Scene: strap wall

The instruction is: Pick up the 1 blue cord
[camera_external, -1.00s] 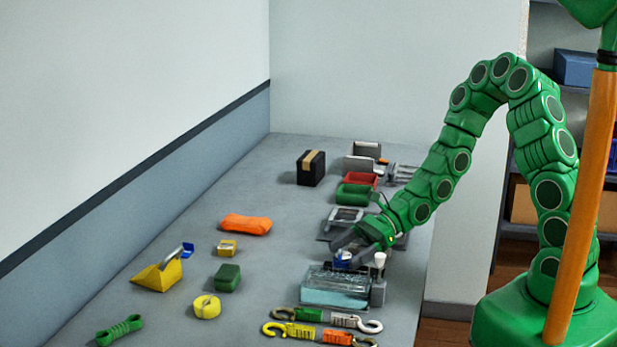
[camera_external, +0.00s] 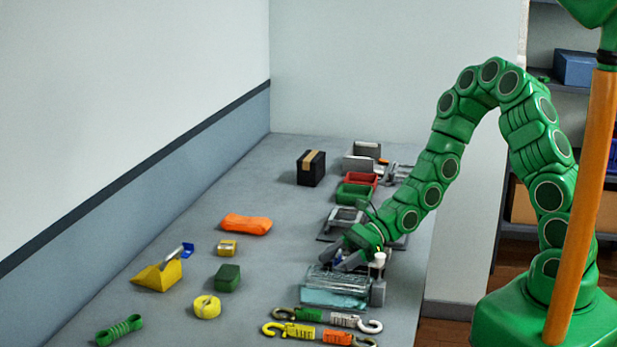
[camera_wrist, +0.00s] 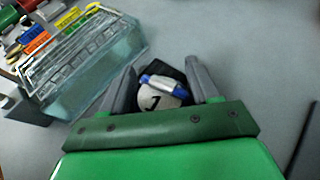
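The blue cord (camera_wrist: 163,84) is a short blue bundle with a pale band around its middle. In the wrist view it lies across a round white piece (camera_wrist: 152,102) marked with a dark "1", with a dark block behind it. My gripper (camera_wrist: 160,68) is open, with one grey finger on each side of the cord and visible space between. In the external view my gripper (camera_external: 342,262) is low over the table behind the clear case, and its fingers mostly hide the cord (camera_external: 339,256).
A clear teal case (camera_external: 335,297) stands close in front of my gripper, with a white-topped grey post (camera_external: 378,265) to its right. Hooked straps (camera_external: 320,320) lie nearer the camera. A grey tray (camera_external: 345,218) is behind.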

